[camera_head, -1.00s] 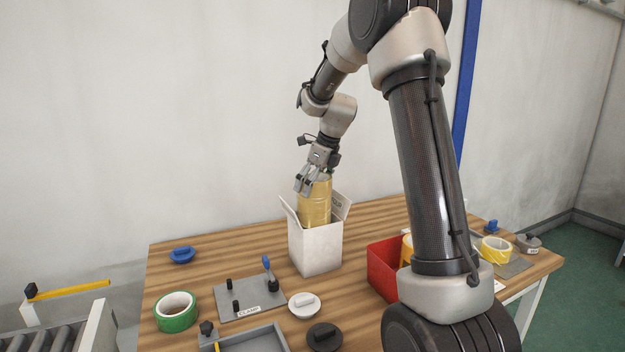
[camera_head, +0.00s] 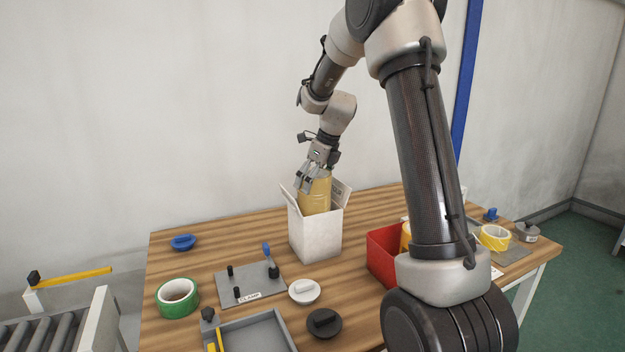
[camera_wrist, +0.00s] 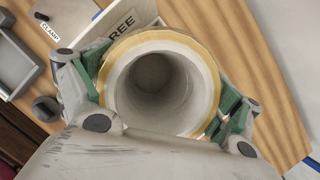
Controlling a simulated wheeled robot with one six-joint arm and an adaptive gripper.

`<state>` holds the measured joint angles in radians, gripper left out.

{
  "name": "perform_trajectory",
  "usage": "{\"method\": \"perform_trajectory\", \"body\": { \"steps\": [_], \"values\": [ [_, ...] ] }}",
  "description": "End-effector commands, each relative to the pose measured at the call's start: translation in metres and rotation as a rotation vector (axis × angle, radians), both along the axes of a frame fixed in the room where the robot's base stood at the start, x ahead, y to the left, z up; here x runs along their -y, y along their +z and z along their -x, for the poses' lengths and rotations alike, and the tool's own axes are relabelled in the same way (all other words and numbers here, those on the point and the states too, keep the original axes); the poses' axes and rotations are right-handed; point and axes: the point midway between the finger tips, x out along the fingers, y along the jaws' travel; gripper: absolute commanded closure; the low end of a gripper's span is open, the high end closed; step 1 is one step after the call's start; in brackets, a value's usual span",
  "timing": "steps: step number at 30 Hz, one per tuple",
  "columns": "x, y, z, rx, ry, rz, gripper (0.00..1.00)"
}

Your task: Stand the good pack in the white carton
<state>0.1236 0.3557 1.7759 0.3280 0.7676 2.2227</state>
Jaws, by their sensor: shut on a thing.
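The good pack, a tall yellow-tan stack of tape rolls (camera_head: 315,193), stands upright in the white carton (camera_head: 315,238) with its upper part above the rim. The carton's flaps are open. My gripper (camera_head: 308,181) is shut on the top of the pack. In the wrist view the pack (camera_wrist: 207,58) shows its hollow grey core from above, with green finger pads (camera_wrist: 165,95) on both sides of it. A carton flap with lettering (camera_wrist: 122,24) shows behind it. The pack's lower end is hidden inside the carton, so I cannot tell whether it touches the bottom.
A red bin (camera_head: 383,262) stands right of the carton. A grey clamp plate (camera_head: 250,284), a white disc (camera_head: 304,292), a black disc (camera_head: 324,323), a green tape roll (camera_head: 178,298) and a grey tray (camera_head: 254,336) lie in front and left. Yellow tape (camera_head: 495,238) is at the right.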

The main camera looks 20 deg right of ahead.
Motion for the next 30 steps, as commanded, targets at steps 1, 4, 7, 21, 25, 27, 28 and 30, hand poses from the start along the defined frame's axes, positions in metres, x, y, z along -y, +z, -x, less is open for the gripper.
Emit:
{"method": "perform_trajectory", "body": {
  "steps": [1,4,7,21,25,27,28,30],
  "values": [
    [0.000,-0.001,0.000,0.001,0.000,0.000,0.51],
    [0.000,-0.004,0.000,0.001,0.000,0.000,0.51],
    [0.000,-0.007,-0.001,0.002,-0.001,0.001,0.51],
    [0.000,-0.022,-0.001,0.002,-0.001,0.001,0.51],
    [0.000,-0.026,0.000,0.002,-0.001,0.001,0.51],
    [0.000,-0.028,0.000,0.001,0.000,0.000,0.51],
    [0.000,-0.029,0.000,0.001,0.000,0.000,0.51],
    [0.000,-0.032,0.000,0.001,0.000,0.000,0.51]
  ]
}}
